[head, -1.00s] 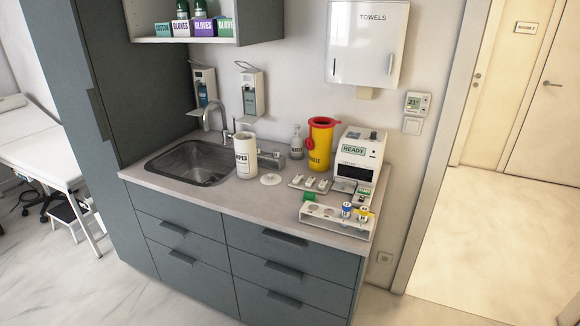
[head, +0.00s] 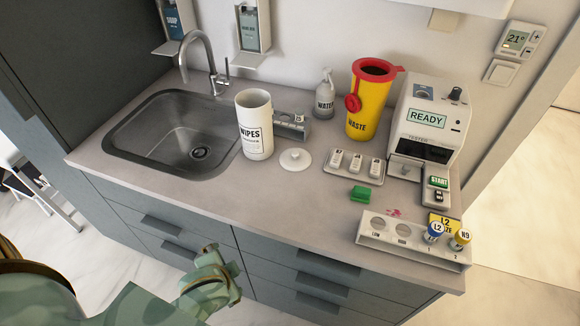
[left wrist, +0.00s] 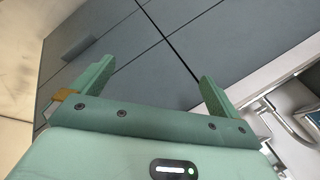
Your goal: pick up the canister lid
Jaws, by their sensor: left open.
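The canister lid (head: 295,159) is a small white disc with a knob, lying flat on the counter just right of the white WIPES canister (head: 256,140). The canister stands upright with its top open. My left gripper (head: 212,275) is low in front of the drawers, below the counter edge and well apart from the lid. In the left wrist view my left gripper (left wrist: 155,90) has its two green fingers spread wide with nothing between them. The lid is not in the left wrist view. My right gripper is not in view.
The sink (head: 175,135) is left of the canister. A yellow WASTE bin (head: 366,110), a tray of cassettes (head: 353,166), a green block (head: 362,194), a tester (head: 425,125) and a vial rack (head: 400,241) are to the right. The counter front (head: 270,205) is clear.

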